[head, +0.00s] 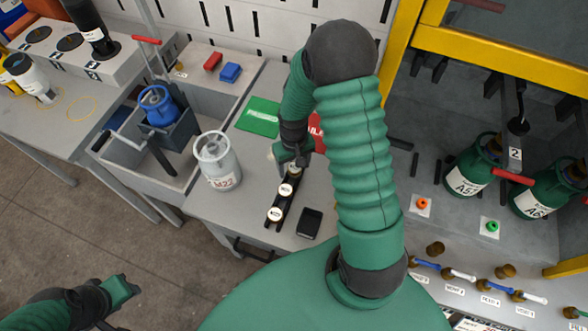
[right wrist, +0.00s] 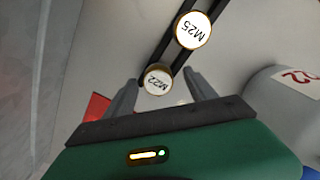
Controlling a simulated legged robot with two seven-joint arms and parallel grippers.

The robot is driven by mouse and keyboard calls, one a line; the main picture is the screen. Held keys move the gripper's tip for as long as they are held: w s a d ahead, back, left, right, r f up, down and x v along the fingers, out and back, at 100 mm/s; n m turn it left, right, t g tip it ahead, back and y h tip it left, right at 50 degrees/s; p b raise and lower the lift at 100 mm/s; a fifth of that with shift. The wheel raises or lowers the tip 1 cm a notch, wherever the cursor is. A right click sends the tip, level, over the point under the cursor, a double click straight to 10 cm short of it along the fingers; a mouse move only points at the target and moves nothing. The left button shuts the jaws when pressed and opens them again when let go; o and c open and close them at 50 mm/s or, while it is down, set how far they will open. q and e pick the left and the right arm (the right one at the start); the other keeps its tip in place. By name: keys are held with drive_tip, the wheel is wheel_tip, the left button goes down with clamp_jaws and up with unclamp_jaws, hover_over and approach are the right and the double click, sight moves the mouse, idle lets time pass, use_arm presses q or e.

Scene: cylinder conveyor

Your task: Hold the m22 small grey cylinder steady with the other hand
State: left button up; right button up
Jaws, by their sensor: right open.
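The small grey M22 cylinder (head: 222,178) stands upright on the grey table, its collar on top and its label facing front. Part of it shows at the right of the right wrist view (right wrist: 285,95). My right gripper (head: 289,158) is over the black cap rack (head: 277,205), to the right of the cylinder and apart from it. In the right wrist view its fingers (right wrist: 160,90) are open around or just above the M22 cap (right wrist: 158,80); contact is unclear. My left gripper (head: 125,288) is low at the left, far from the cylinder; its jaw opening is unclear.
The M25 cap (right wrist: 193,31) sits beside the M22 cap on the rack. A black box (head: 310,223) lies right of the rack. A green mat (head: 259,117) lies behind. A sunken bay with a blue cylinder (head: 158,106) is at left; larger green cylinders (head: 470,167) stand right.

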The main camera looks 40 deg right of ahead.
drive_tip(key=shift+a, duration=0.1)
drive_tip(key=shift+c, duration=0.4)
drive_tip(key=shift+s+d, duration=0.1)
drive_tip(key=shift+d, duration=0.3)
drive_tip(key=c, duration=1)
drive_tip(key=shift+a, duration=0.1)
clamp_jaws()
drive_tip(key=shift+a, duration=0.1)
drive_tip(key=shift+r, duration=0.15)
